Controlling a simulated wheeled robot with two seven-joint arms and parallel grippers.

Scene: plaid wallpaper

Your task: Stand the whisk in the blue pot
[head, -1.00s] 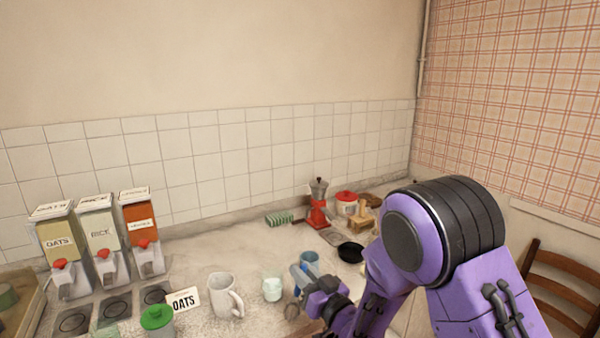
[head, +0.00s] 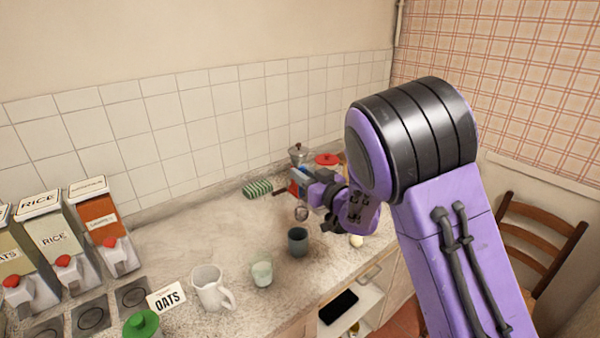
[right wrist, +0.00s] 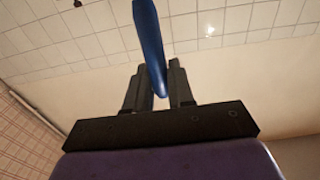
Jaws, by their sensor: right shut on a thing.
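The blue pot (head: 298,243), dark grey-blue in this light, stands upright on the counter in the head view. My right gripper (head: 308,187) is above and behind it in the picture, shut on the whisk's blue handle. The whisk's wire loop (head: 301,213) hangs below the gripper, apart from the pot and just above its rim in the picture. In the right wrist view, the blue handle (right wrist: 150,45) sits between the fingers of the right gripper (right wrist: 160,88); the wire end is not seen there. My left gripper is not in view.
A pale green glass (head: 261,272) and a white jug (head: 211,288) stand left of the pot. A striped green cloth or sponge (head: 257,188) and a red-lidded jar (head: 328,159) are behind. Dispensers (head: 57,240) line the left. The counter's middle is clear.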

